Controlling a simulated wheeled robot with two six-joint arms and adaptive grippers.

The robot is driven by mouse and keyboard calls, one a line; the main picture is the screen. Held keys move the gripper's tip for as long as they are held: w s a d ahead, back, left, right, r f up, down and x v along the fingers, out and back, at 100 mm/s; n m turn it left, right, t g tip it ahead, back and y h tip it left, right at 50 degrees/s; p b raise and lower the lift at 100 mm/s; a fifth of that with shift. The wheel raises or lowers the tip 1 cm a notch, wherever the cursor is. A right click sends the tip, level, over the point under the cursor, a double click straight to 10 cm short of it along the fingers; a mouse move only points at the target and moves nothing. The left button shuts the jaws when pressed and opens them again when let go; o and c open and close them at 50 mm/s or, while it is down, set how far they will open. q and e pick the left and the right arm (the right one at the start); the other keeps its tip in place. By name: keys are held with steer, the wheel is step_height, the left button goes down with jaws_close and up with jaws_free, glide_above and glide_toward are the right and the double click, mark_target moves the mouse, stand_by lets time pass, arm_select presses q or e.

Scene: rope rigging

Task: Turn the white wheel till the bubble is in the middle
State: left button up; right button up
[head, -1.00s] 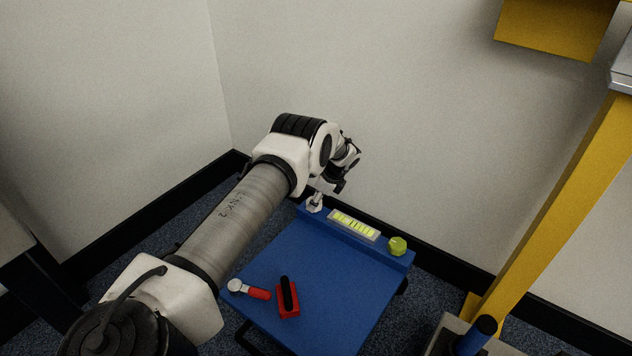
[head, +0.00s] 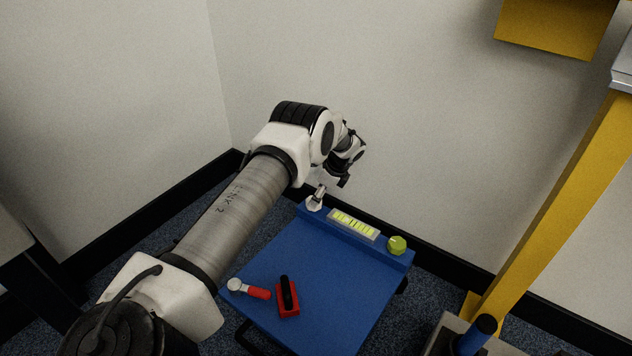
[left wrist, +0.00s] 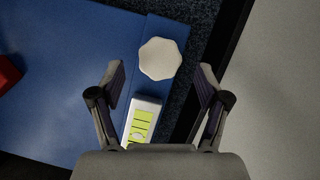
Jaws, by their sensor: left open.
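The white wheel (head: 314,204) is at the left end of the blue bench's raised back ledge. In the left wrist view the wheel (left wrist: 160,58) is a pale, many-sided knob. The level vial (head: 354,225) is yellow-green with dark lines in a pale frame, right of the wheel. In the left wrist view the vial (left wrist: 142,122) is partly hidden by my gripper; a pale oval, seemingly the bubble, shows low in it, but I cannot tell its offset from the middle. My left gripper (left wrist: 160,80) is open above the wheel, fingers apart on either side, not touching it. My right gripper is not in view.
A yellow-green knob (head: 397,245) sits at the ledge's right end. A red-handled tool (head: 257,292) and a red block with a black handle (head: 287,299) lie on the blue bench (head: 340,290). Walls stand close behind. A yellow post (head: 555,205) is at right.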

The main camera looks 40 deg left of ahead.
arm_select(q)
steer(key=v, duration=0.9)
steer(key=shift+r, duration=0.2)
steer(key=a+n+h+p, duration=0.1)
steer(key=n+p, duration=0.1)
steer(key=n, duration=0.1)
steer(key=s+a+f+n+t+h+p, duration=0.1)
steer(key=a+n+p, duration=0.1)
steer(key=n, duration=0.1)
steer(key=a+f+n+h+p, duration=0.1)
steer(key=n+h+p, duration=0.1)
steer(key=n, duration=0.1)
steer(key=shift+s+a+t, duration=0.25)
steer(key=shift+a+t, duration=0.1)
steer(key=shift+t, duration=0.05)
steer(key=f+b, duration=0.1)
steer(key=f, duration=0.2)
steer(key=f+b, duration=0.2)
steer(key=f, duration=0.1)
steer(key=f+b, duration=0.2)
steer(key=f, duration=0.1)
steer(key=shift+s+a+f, duration=0.1)
steer(key=shift+s, duration=0.15)
